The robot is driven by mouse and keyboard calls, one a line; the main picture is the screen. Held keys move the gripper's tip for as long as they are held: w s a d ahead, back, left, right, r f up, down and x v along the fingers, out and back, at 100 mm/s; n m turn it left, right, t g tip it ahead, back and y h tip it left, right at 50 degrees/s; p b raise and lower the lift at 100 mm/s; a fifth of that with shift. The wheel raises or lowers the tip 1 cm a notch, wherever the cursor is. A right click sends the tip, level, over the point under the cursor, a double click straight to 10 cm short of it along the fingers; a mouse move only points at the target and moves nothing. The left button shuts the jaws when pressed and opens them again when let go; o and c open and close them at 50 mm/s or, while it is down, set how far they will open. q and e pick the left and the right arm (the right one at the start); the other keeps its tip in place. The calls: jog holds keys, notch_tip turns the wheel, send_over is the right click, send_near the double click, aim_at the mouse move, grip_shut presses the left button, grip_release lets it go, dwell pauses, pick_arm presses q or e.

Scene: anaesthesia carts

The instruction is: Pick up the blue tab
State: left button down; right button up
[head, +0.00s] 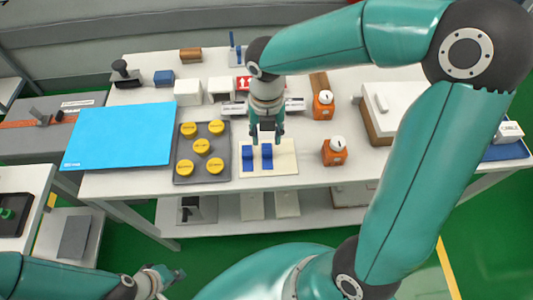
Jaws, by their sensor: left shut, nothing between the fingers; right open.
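Two blue tabs stand side by side on a cream board (284,165) on the white table: a left blue tab (248,160) and a right blue tab (267,157). My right gripper (266,138) points down just above the tabs with its fingers apart. Its fingertips are close to the tops of the tabs; I cannot tell whether they touch. My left gripper (172,276) is low at the bottom left, away from the table, shut and empty.
A dark tray (226,165) with several yellow discs lies left of the board, beside a bright blue mat (120,137). White boxes (188,93) and a red sign sit behind. My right arm covers part of the table's right side.

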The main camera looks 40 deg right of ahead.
aim_at(267, 150)
jog(key=shift+d+f, duration=0.1)
jog(key=shift+f, duration=3.15)
jog(key=c, duration=0.6)
